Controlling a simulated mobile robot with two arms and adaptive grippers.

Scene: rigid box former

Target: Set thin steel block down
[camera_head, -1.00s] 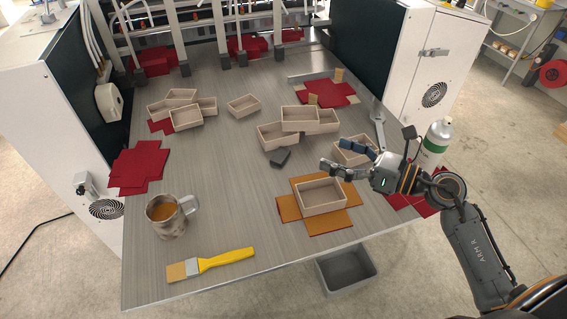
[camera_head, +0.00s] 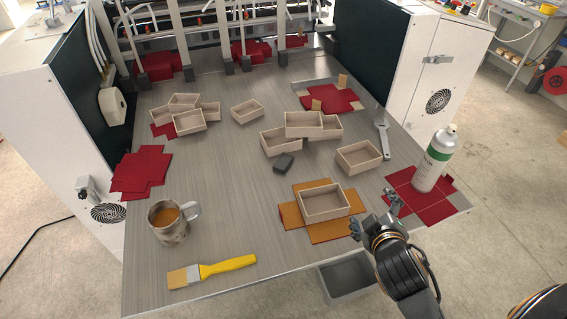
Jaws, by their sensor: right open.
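A small dark grey block (camera_head: 284,162), which looks like the thin steel block, lies on the grey table near the middle, just in front of a group of pale boxes. My right gripper (camera_head: 375,213) is open and empty. It is at the near right of the table, to the right of a pale open box (camera_head: 325,204) that sits on an orange cross-shaped sheet (camera_head: 293,215). The gripper is well apart from the dark block. My left gripper is not in view.
A spray can (camera_head: 436,160) stands on a red sheet (camera_head: 415,201) at the right. A wrench (camera_head: 382,135) lies behind it. A mug (camera_head: 168,222) and a yellow brush (camera_head: 228,265) are at the near left. A grey bin (camera_head: 346,278) is below the front edge.

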